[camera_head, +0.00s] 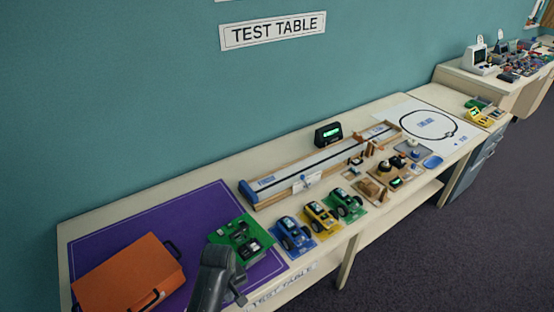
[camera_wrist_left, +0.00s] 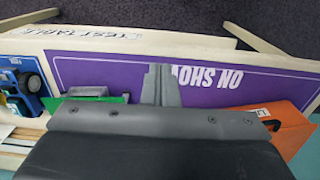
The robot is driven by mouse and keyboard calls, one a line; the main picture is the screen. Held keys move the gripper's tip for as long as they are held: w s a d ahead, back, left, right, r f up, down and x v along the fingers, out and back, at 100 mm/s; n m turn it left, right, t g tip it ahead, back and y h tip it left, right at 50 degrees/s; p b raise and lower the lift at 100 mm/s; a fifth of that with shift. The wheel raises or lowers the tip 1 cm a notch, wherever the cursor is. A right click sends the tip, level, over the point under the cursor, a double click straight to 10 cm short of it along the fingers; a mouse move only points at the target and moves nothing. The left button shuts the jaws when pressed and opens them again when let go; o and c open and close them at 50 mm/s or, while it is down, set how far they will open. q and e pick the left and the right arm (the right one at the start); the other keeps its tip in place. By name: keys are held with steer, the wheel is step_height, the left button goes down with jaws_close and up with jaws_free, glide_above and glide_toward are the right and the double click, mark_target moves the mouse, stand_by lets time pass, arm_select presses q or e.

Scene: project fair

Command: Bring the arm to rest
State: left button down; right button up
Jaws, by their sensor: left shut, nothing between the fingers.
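My left arm comes in at the bottom of the head view. Its gripper (camera_head: 240,299) is partly cut by the lower edge and hangs over the front of the purple mat (camera_head: 135,223). In the left wrist view the fingers of this gripper (camera_wrist_left: 161,72) are together and empty, over the mat, which reads "ON SHOW". My right gripper is in neither view.
An orange case (camera_head: 128,272) and a green board with dark parts (camera_head: 240,236) flank the arm on the test table. Blue (camera_head: 293,234), yellow (camera_head: 321,217) and green (camera_head: 346,203) cars stand to the right, before a long wooden track (camera_head: 252,189). Dark floor lies in front.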

arm_select(q)
steer(key=s+a+f+m+b, duration=0.1)
steer(key=s+a+f+b, duration=0.3)
steer(key=f, duration=0.5)
steer(key=s+a+f+m+b, duration=0.1)
steer(key=s+f, duration=0.4)
steer(key=f, duration=0.4)
steer(key=s+a+f+m+b, duration=0.1)
steer(key=s+a+f+b, duration=0.3)
steer(key=f, duration=0.5)
steer(key=s+a+f+m+b, duration=0.1)
steer(key=s+a+f, duration=0.1)
steer(key=s+f, duration=0.3)
steer(key=s+a+f+m+b, duration=0.1)
steer(key=s+f, duration=0.4)
steer(key=s, duration=0.6)
steer(key=s+a+f+m+t+y+b, duration=0.1)
steer(key=s+a+f+b, duration=0.2)
steer(key=s, duration=0.6)
step_height(320, 180, down, 2)
steer(key=shift+a+f, duration=0.1)
steer(key=shift+a, duration=1)
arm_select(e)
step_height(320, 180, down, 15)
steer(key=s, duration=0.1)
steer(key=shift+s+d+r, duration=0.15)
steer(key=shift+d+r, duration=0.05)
arm_select(q)
steer(key=shift+s, duration=0.1)
